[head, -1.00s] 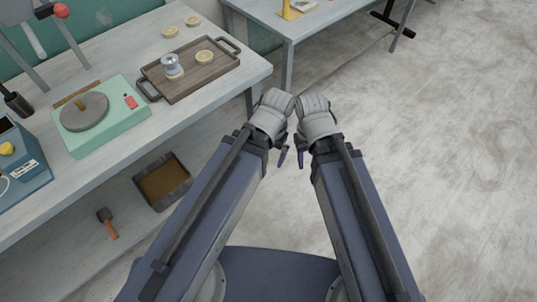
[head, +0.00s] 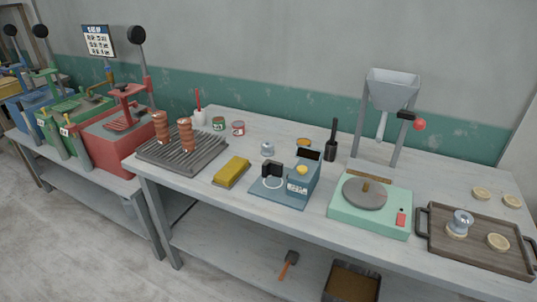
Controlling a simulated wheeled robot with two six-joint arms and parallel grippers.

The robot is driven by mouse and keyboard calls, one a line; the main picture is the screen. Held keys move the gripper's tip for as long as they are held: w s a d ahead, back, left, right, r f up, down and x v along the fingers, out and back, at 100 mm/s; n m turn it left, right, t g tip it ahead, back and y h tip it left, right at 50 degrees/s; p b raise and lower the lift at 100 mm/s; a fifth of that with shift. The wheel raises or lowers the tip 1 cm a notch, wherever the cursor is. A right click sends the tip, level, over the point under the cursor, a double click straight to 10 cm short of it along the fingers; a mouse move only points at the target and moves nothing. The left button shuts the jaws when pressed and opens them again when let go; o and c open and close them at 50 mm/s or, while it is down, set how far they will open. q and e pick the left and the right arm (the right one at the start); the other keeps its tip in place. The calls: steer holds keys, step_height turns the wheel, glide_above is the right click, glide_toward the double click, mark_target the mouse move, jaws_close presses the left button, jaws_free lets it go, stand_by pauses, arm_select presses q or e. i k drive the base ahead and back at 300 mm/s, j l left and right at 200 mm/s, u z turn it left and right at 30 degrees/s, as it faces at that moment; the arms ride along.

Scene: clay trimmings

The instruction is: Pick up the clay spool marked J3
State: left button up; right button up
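Two reddish-brown ribbed upright pieces, a left one (head: 160,127) and a right one (head: 185,135), stand on a dark slatted rack (head: 200,156) at the left end of the near table. They look like clay spools, but I can read no J3 mark on either. Neither of my grippers is in view now.
The table (head: 258,218) also holds a yellow block (head: 232,171), a blue device (head: 290,185), a green turntable unit (head: 371,212), a hopper stand (head: 392,92) and a brown tray (head: 437,243). Red (head: 113,140) and green (head: 75,119) machines stand left. Floor lies clear at lower left.

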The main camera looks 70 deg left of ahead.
mark_target(267, 146)
steer(key=u, duration=2.5)
steer(key=j+z, duration=0.1)
steer(key=z, duration=0.3)
steer(key=i+j+z, duration=0.1)
steer(key=z, duration=0.3)
steer(key=j+z, duration=0.15)
steer(key=z, duration=0.2)
steer(key=j+z, duration=0.2)
steer(key=j, duration=0.25)
steer(key=j+z, duration=0.2)
steer(key=j, duration=0.2)
steer(key=k+j+z, duration=0.25)
steer(key=j, duration=0.15)
steer(key=j+z, duration=0.2)
steer(key=j, duration=0.25)
